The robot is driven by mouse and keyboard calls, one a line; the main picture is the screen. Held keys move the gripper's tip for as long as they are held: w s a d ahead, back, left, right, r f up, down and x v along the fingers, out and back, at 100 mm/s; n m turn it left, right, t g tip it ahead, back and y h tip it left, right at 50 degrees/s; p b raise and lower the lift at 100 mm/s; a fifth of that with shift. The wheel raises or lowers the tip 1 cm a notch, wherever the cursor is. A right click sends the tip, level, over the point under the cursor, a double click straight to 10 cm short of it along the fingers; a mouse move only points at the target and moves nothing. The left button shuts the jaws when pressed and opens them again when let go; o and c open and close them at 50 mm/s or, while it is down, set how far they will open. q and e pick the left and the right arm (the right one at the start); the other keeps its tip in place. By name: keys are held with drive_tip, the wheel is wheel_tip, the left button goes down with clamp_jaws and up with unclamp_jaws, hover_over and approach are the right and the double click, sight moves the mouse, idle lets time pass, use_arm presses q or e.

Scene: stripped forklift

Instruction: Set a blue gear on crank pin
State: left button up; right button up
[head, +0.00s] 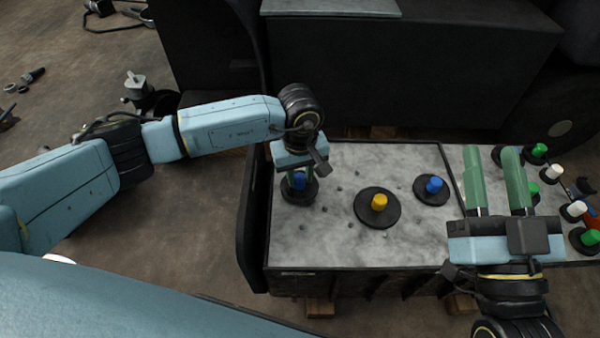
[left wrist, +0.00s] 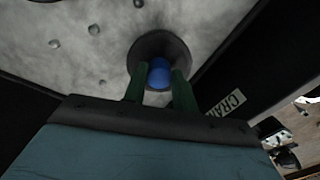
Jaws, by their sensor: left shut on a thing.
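My left gripper (head: 299,182) points down over the left end of the grey, marbled plate (head: 330,245). It is shut on the blue hub of a blue gear (head: 312,192) with a dark round disc. In the left wrist view the blue gear (left wrist: 159,72) sits between the green fingers, its disc close to the plate; I cannot tell if it touches. Any crank pin beneath it is hidden. A second blue gear (head: 433,187) lies flat on the plate to the right. My right gripper (head: 491,152) is open, with its green fingers apart, at the plate's right side.
A yellow-hubbed gear (head: 378,203) stands mid-plate. Several green, white and red-topped pieces, one a green-topped gear (head: 586,239), stand at the far right. A dark wall (head: 410,80) rises behind.

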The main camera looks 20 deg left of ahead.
use_arm(q)
drive_tip(key=shift+f+b, duration=0.4)
drive_tip(key=shift+f, duration=0.1)
drive_tip(key=o, duration=1)
use_arm(e)
drive_tip(key=shift+f, duration=0.4)
use_arm(q)
drive_tip(key=shift+r, duration=0.15)
use_arm(e)
wheel_tip(320, 180, up, 4)
drive_tip(key=s+t, duration=0.2)
drive_tip(key=t, duration=0.1)
use_arm(q)
wheel_tip(320, 180, up, 3)
drive_tip(key=shift+r+p, duration=0.1)
drive_tip(key=shift+p, duration=0.75)
wheel_tip(320, 180, up, 5)
drive_tip(key=shift+f+p, duration=0.1)
drive_tip(key=shift+p, duration=0.8)
drive_tip(key=shift+s+r+p, duration=0.1)
drive_tip(key=shift+r+p, duration=0.75)
drive_tip(key=shift+r, duration=1.65)
use_arm(e)
wheel_tip(320, 180, down, 16)
drive_tip(key=d+g+h, duration=0.2)
drive_tip(key=g+h, duration=0.1)
drive_tip(key=g, duration=0.9)
drive_tip(key=shift+w+d+r, duration=0.15)
drive_tip(key=shift+w+d, duration=0.25)
